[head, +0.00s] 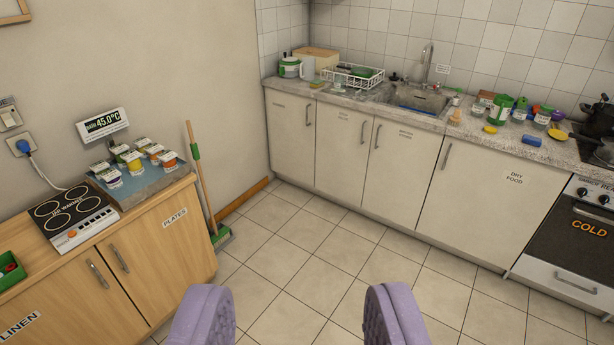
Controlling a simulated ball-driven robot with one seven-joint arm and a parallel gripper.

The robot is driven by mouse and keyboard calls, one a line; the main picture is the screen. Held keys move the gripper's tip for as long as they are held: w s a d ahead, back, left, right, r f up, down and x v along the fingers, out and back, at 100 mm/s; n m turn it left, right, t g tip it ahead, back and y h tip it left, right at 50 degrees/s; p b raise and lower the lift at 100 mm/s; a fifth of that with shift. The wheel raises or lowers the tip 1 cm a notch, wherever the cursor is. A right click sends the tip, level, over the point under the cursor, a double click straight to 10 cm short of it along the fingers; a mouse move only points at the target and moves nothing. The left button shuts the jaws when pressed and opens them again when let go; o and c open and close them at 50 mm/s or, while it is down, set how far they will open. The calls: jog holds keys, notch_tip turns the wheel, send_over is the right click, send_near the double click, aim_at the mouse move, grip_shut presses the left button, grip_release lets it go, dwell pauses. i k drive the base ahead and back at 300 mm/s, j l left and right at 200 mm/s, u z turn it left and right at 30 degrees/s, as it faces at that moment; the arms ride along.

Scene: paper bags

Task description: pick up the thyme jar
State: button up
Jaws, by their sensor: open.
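I cannot pick out the thyme jar for certain, as no label on a jar is readable from here. On the right counter stand a large green jar (500,109), a smaller green-topped container (520,108) and a clear jar with a green top (543,116).
The tiled floor (305,245) ahead is clear. A broom (203,185) leans by the left wooden cabinet (160,240), which also holds a hot plate (72,213).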

aim_at(339, 83)
jog(key=i, duration=3.35)
jog(key=i+z, duration=0.1)
jog(key=i, duration=0.75)
jog(key=i+j+z, duration=0.15)
jog(key=i, duration=0.7)
jog(key=i+j+z, duration=0.3)
jog(key=i+z, duration=0.15)
jog(key=i, duration=0.15)
jog(key=i+j+z, duration=0.5)
jog(key=i, duration=0.05)
